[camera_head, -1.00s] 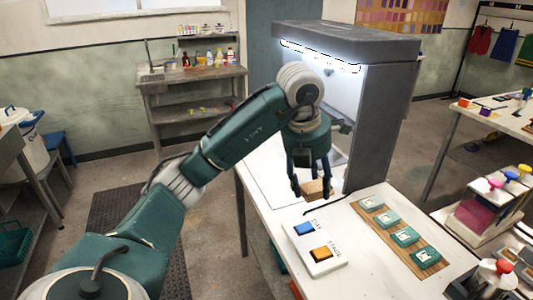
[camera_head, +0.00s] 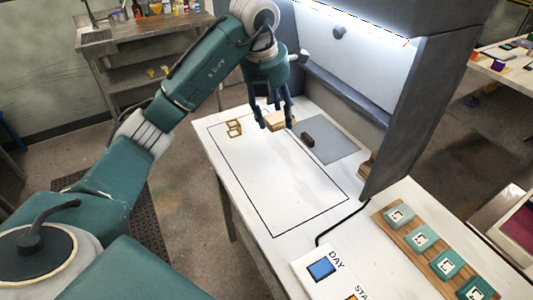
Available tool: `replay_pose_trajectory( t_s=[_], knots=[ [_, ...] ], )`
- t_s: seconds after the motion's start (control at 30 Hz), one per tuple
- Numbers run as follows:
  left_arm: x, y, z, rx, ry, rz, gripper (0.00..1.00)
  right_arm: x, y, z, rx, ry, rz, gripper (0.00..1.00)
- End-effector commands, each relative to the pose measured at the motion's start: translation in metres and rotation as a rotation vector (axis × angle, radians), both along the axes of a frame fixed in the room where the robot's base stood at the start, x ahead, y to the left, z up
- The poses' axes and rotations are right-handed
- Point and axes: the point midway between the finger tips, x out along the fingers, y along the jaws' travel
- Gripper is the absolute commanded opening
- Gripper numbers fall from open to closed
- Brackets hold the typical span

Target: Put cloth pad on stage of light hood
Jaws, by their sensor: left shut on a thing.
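The light hood (camera_head: 338,30) is a tall grey booth with a lit white inside, at the upper right. Under it lies a flat grey square (camera_head: 338,150) on the white table, which looks like the stage; a small dark block (camera_head: 308,139) sits at its left side. My left gripper (camera_head: 276,122) points down, its fingers shut on a tan block-like thing (camera_head: 280,119), left of the grey square. This may be the cloth pad; the fingers partly hide it, and I cannot tell whether it touches the table. My right gripper is not in view.
A small yellow frame-like object (camera_head: 234,128) stands left of the gripper. A wooden board (camera_head: 403,238) with several teal squares lies at the right. The outlined table area (camera_head: 270,185) is mostly clear.

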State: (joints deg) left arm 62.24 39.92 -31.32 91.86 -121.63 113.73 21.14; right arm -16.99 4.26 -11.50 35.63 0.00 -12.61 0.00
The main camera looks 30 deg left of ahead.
Motion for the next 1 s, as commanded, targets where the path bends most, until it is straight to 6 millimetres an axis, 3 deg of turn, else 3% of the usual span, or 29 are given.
replay_pose_trajectory(
  t_s=[0.2, 0.4, 0.67, 1.0],
  knots=[
    [-0.002, 0.0, -0.058, -0.001, 0.008, 0.0, 0.36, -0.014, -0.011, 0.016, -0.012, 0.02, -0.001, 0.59],
    [-0.002, -0.001, -0.108, -0.001, 0.007, 0.001, 0.36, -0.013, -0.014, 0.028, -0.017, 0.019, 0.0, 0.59],
    [-0.001, 0.0, -0.139, -0.001, 0.0, 0.002, 0.36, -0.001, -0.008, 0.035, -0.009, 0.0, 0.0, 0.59],
    [-0.001, 0.0, -0.18, -0.001, 0.0, 0.002, 0.36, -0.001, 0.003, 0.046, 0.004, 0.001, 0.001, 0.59]
  ],
)
